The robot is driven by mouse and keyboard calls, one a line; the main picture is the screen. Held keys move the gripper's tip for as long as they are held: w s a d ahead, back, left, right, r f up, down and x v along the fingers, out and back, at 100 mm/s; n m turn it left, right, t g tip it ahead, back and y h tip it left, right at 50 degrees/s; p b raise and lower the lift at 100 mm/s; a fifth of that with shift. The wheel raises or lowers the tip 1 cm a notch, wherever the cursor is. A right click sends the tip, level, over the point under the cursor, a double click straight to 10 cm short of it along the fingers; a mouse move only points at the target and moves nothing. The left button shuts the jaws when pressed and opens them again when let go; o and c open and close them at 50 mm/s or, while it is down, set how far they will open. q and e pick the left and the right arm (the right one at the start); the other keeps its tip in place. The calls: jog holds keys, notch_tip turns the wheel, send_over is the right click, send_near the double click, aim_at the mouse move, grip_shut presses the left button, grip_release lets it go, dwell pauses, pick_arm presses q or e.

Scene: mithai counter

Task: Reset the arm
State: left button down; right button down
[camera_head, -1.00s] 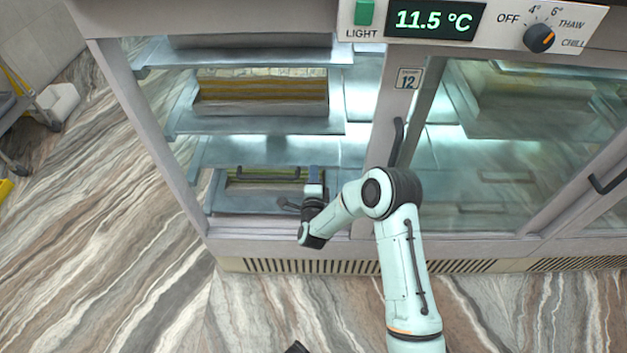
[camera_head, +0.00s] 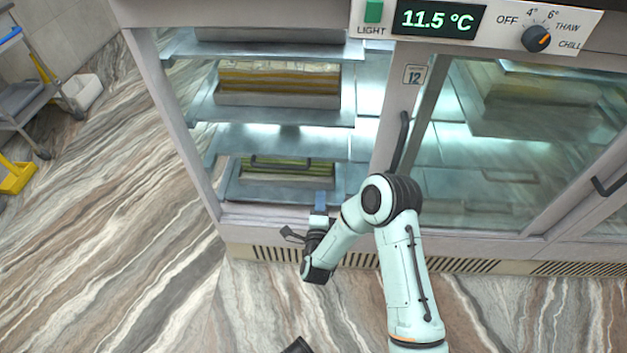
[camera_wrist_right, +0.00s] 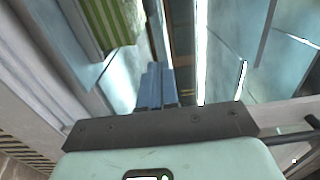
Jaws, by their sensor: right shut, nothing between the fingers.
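My right arm (camera_head: 410,270) comes up from the bottom of the head view and bends left at its elbow. My right gripper (camera_head: 321,199) has its blue fingers together and empty. It is at the open left bay of the display case (camera_head: 236,221), in front of the bottom shelf. The shut fingers also show in the right wrist view (camera_wrist_right: 155,86), pointing at the case. A tray of green-striped sweets (camera_head: 288,169) lies on the bottom shelf, apart from the fingers. My left gripper cannot be made out.
A tray of yellow and brown layered sweets (camera_head: 280,85) is on a shelf above. A dark door handle (camera_head: 402,135) stands close to my right elbow. The right bay is behind glass (camera_head: 500,150).

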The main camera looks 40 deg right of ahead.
pick_arm(q)
jog(key=shift+w, duration=0.1)
pick_arm(e)
jog(key=shift+s+a, duration=0.1)
